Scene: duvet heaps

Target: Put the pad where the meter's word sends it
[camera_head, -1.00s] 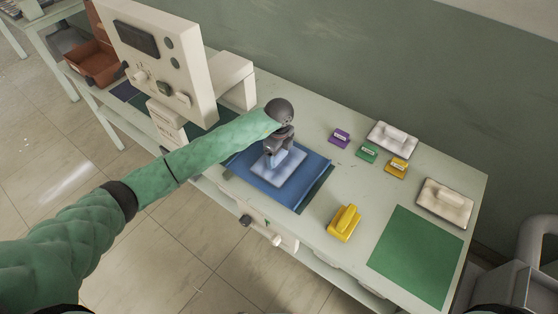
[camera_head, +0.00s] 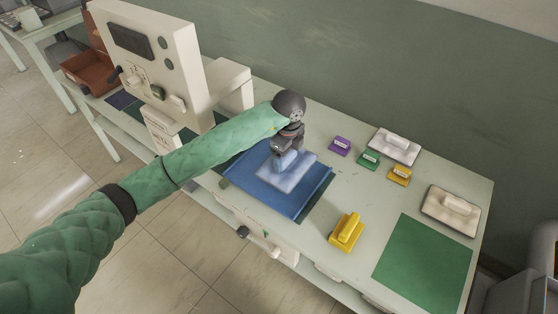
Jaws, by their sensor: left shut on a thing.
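My left gripper (camera_head: 277,158) reaches in from the left and is shut on the handle of a pale blue-white pad (camera_head: 289,177). The pad is over a blue folded cloth or mat (camera_head: 255,182); I cannot tell whether it touches it. The meter (camera_head: 160,62) is a cream cabinet with a dark display (camera_head: 130,40) at the left; its word is not readable. Two other whitish pads with handles lie at the right, one at the back (camera_head: 394,146) and one near the right edge (camera_head: 450,211). My right gripper is not in view.
A yellow handled block (camera_head: 346,232) stands in front of the middle. Small purple (camera_head: 340,146), green (camera_head: 368,159) and yellow (camera_head: 399,175) labelled blocks sit at the back. A green mat (camera_head: 423,262) at the right is bare. The wall runs close behind the table (camera_head: 316,221).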

